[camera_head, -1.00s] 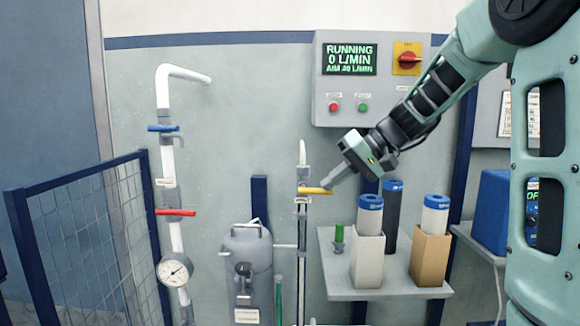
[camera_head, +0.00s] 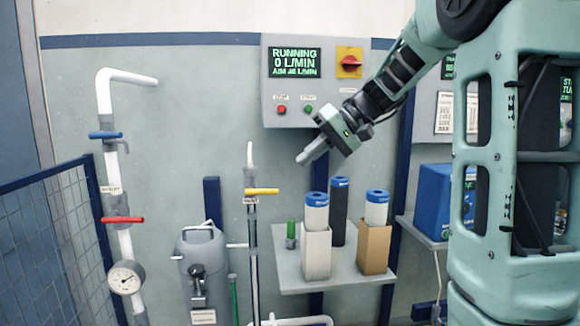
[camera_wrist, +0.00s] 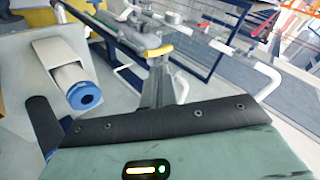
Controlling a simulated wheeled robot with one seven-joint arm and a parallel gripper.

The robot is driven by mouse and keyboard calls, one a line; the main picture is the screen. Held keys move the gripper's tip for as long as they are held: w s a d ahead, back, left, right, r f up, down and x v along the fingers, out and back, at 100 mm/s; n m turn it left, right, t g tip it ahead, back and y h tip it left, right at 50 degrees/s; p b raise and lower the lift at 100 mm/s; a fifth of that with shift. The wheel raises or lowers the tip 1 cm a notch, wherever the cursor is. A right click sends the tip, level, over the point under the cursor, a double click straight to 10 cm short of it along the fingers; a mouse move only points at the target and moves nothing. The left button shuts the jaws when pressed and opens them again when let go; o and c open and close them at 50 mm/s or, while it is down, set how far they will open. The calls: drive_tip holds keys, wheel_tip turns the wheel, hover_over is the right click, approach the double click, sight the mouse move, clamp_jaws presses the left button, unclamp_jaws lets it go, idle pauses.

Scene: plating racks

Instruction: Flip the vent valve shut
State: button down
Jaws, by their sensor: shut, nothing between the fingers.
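A valve with a yellow lever (camera_head: 262,191) sits on the thin upright pipe in the middle of the head view. Its lever points right, level and crosswise to the pipe. The small tag below it is too small to read, so I cannot confirm that it is the vent valve. My gripper (camera_head: 303,160) is shut and empty, up and to the right of the lever and apart from it. In the wrist view the yellow lever (camera_wrist: 158,51) shows just beyond my grey fingers (camera_wrist: 157,88).
A thicker pipe at left carries a blue lever (camera_head: 105,135), a red lever (camera_head: 122,220) and a gauge (camera_head: 124,278). A shelf (camera_head: 345,284) with blue-capped cylinders stands right of the yellow valve. The panel (camera_head: 293,100) above reads RUNNING, 0 L/MIN.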

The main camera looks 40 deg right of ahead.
drive_tip(key=shift+s+d+r, duration=0.3)
drive_tip(key=shift+s+d, duration=0.15)
drive_tip(key=shift+d, duration=0.05)
drive_tip(key=shift+s+d+r, duration=0.25)
drive_tip(key=shift+s+d, duration=0.15)
drive_tip(key=shift+d, duration=0.05)
drive_tip(key=s+a+f+n+g+h+p, duration=0.1)
drive_tip(key=a+f+n+g+p, duration=0.2)
drive_tip(key=a, duration=0.7)
drive_tip(key=s+a+f+g, duration=0.1)
drive_tip(key=a+f+g, duration=0.3)
drive_tip(key=a, duration=0.6)
drive_tip(key=s+a+f+n+h+p, duration=0.2)
drive_tip(key=s+a+f+n, duration=0.1)
drive_tip(key=s+a, duration=0.4)
drive_tip(key=s+a+f+n+h+p, duration=0.2)
drive_tip(key=s+a+f, duration=0.4)
drive_tip(key=s, duration=0.5)
drive_tip(key=a+n+h, duration=0.1)
drive_tip(key=n, duration=0.1)
drive_tip(key=shift+s+a+f+n, duration=0.15)
drive_tip(key=shift+a+n, duration=0.15)
drive_tip(key=shift+a, duration=0.05)
